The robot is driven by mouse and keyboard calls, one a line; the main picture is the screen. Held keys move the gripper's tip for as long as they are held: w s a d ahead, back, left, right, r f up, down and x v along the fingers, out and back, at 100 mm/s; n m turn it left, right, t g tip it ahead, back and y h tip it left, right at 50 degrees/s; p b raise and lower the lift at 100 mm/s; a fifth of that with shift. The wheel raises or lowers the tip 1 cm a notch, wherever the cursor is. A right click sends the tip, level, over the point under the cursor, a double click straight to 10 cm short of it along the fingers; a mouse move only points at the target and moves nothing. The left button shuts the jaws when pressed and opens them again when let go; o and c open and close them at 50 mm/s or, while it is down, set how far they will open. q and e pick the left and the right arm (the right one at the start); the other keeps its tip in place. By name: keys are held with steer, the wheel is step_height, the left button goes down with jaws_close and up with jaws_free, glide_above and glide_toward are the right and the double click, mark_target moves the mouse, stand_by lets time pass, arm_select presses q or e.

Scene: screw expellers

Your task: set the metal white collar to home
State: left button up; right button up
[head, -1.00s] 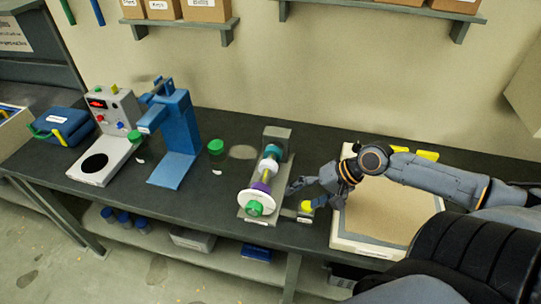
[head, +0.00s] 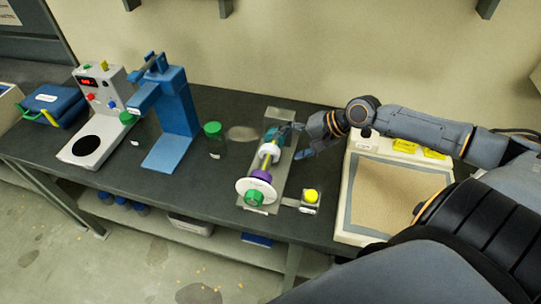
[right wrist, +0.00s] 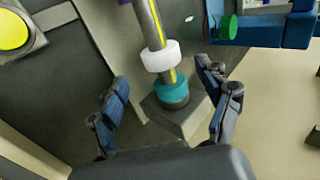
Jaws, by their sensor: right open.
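The expeller (head: 278,185) lies on the dark bench, its shaft running from a grey end block to a green knob (head: 254,197) at the front. The white collar (head: 269,150) is a ring around the shaft, just in front of a teal ring (head: 274,137). In the right wrist view the white collar (right wrist: 161,56) sits apart from the teal ring (right wrist: 170,92), with shaft showing between. My right gripper (head: 301,141) is open and empty at the right of the shaft's rear end. In its wrist view its fingers (right wrist: 163,72) spread either side of the shaft. My left gripper is out of view.
A purple ring (head: 262,175) and a large white disc (head: 245,189) sit further forward on the shaft. A yellow button box (head: 311,197) stands at the right front. A framed tray (head: 350,195) is right, a green-lidded jar (head: 213,130) and blue press (head: 178,115) left.

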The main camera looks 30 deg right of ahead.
mark_target(276, 152)
steer(key=p+x, duration=0.1)
steer(key=x, duration=0.6)
steer(key=shift+w+a, duration=0.15)
steer(key=shift+a, duration=0.05)
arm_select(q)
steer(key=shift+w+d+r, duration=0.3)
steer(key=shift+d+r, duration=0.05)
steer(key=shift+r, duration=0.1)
arm_select(e)
steer(key=shift+w+a+f, duration=0.1)
steer(key=shift+a+f, duration=0.05)
steer(key=shift+f, duration=0.15)
